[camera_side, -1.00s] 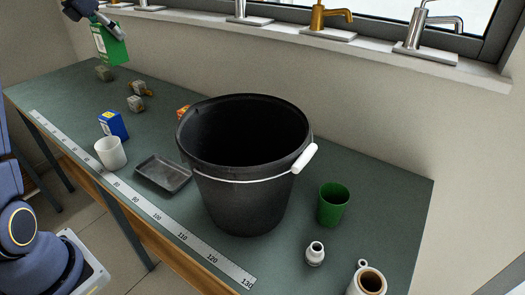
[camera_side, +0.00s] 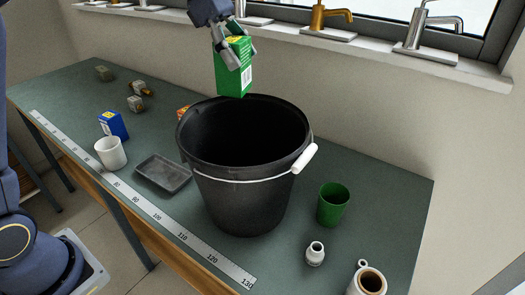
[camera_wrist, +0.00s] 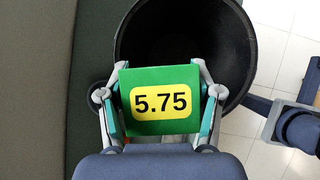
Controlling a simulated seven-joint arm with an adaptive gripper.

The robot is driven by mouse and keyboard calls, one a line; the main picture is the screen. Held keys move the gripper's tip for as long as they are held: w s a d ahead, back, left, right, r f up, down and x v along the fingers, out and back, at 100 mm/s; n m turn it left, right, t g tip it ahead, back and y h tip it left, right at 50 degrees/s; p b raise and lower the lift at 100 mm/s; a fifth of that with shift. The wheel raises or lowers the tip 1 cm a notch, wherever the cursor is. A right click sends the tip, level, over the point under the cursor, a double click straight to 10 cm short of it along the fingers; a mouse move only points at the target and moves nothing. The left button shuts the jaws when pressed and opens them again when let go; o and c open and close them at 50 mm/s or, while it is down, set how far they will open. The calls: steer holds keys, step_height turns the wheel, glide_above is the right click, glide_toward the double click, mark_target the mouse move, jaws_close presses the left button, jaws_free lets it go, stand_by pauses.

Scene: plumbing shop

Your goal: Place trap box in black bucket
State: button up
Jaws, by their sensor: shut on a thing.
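The trap box is a green carton (camera_side: 232,72) held upright above the far rim of the black bucket (camera_side: 243,205). My gripper (camera_side: 235,52) is shut on the upper part of the box from above. In the wrist view the green box top (camera_wrist: 160,100) shows a yellow label reading 5.75, with a finger on each side. The bucket (camera_wrist: 130,40) lies below and beyond it in that view. The bucket stands upright on the bench with its white-gripped handle folded down. Its dark inside looks empty where visible; the bottom is hidden.
A dark tray (camera_side: 163,173), white cup (camera_side: 110,153) and blue box (camera_side: 113,125) are left. Faucets (camera_side: 330,22) line the windowsill behind.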

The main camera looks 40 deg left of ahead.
steer(key=s+d+m+g, duration=0.2)
steer(key=s+d+m, duration=0.15)
steer(key=d, duration=0.45)
steer(key=f, duration=3)
steer(key=shift+s+f, duration=0.1)
steer(key=shift+s, duration=0.25)
steer(key=shift+f, duration=0.1)
steer(key=o, duration=1.3)
steer(key=shift+r, duration=0.2)
steer(key=v, duration=1.1)
steer(key=shift+s+a+r, duration=0.1)
steer(key=shift+a+r, duration=0.15)
steer(key=shift+a, duration=0.15)
